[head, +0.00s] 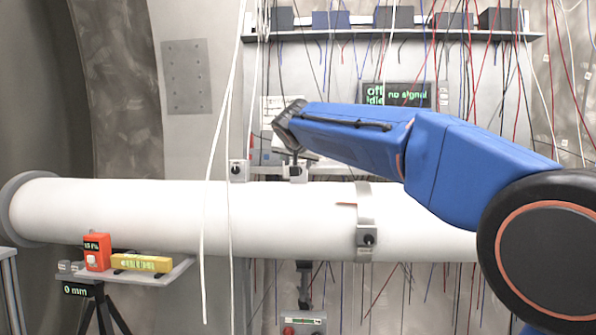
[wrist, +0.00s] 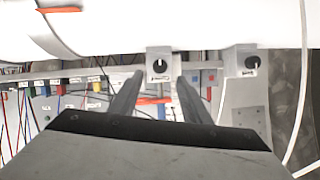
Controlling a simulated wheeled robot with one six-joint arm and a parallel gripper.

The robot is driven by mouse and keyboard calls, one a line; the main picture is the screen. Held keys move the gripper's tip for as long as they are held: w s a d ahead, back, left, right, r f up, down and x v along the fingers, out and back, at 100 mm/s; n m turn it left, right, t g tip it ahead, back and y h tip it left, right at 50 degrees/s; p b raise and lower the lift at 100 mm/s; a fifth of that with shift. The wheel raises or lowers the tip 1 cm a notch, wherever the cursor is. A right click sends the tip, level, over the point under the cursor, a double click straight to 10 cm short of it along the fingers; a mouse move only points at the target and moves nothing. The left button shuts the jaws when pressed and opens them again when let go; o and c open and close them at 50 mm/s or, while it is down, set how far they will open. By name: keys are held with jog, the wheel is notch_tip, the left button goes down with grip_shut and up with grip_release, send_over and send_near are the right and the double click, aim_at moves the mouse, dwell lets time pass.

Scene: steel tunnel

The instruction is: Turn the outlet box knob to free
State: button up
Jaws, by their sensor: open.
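Small grey boxes with black knobs are mounted along the white pipe (head: 130,210). In the head view one box (head: 295,172) is at the pipe's top edge below my gripper (head: 294,158), and another box (head: 238,171) is to its left. A third box (head: 366,238) hangs on a clamp lower right. In the wrist view, the open fingers of my gripper (wrist: 160,82) point at one knob box (wrist: 159,65), with the knob showing between the fingertips. Contact cannot be told. A second knob box (wrist: 250,64) is to the right. Their labels are too small to read, so which is the outlet box is unclear.
A shelf (head: 160,276) holds an orange device (head: 97,252) and a yellow level (head: 141,263). A display (head: 397,95) reads "off", partly hidden by my blue arm. Many thin cables hang around the pipe, and a white cable (head: 213,180) passes in front of it.

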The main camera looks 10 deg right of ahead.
jog(key=x, duration=0.8)
jog(key=shift+d, duration=0.1)
jog(key=shift+c, duration=0.3)
jog(key=c, duration=1)
